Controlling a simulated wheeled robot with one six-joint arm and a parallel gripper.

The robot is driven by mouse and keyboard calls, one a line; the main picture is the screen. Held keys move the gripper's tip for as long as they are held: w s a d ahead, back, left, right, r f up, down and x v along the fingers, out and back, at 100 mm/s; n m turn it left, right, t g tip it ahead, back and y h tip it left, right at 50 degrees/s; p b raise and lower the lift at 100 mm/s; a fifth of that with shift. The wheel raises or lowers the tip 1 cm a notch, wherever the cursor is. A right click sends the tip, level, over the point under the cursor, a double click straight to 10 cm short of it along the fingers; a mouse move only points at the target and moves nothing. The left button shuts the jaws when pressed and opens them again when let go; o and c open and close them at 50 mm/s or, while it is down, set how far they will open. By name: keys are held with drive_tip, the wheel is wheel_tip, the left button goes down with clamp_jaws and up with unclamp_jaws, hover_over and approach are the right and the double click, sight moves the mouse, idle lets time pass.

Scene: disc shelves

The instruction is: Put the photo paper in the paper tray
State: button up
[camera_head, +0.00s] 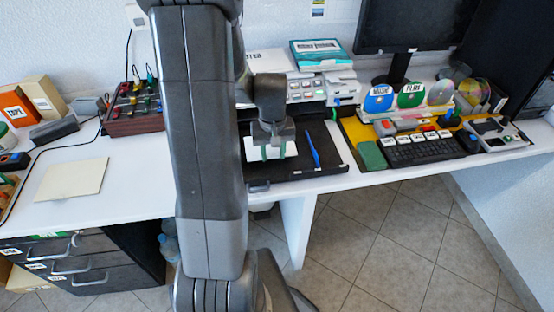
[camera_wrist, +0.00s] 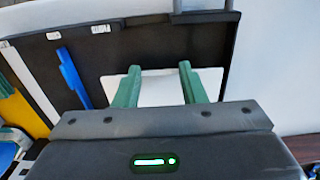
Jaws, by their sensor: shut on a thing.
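My gripper (camera_head: 275,151) is shut on a white sheet, the photo paper (camera_head: 255,149). In the wrist view the paper (camera_wrist: 161,90) lies between the two green fingers of my gripper (camera_wrist: 160,78). The paper is over the black tray (camera_head: 325,143) in front of the printer (camera_head: 305,90). A blue strip (camera_head: 311,150) is in the tray, to the right of the paper; it also shows in the wrist view (camera_wrist: 72,76). I cannot tell whether the paper touches the tray's floor. My arm hides the tray's left part in the head view.
A yellow mat with a black keyboard (camera_head: 425,150) is right of the tray. A turquoise box (camera_head: 318,53) lies on top of the printer. A cream sheet (camera_head: 72,180) lies on the left desk, with clear white surface around it. Drawers (camera_head: 80,265) are below.

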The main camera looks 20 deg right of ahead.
sight(273, 158)
drive_tip(key=shift+f, duration=1.9)
drive_tip(key=shift+f, duration=0.15)
drive_tip(key=o, duration=1)
wheel_tip(273, 158, up, 12)
drive_tip(key=shift+r+p, duration=0.15)
drive_tip(key=shift+p, duration=0.3)
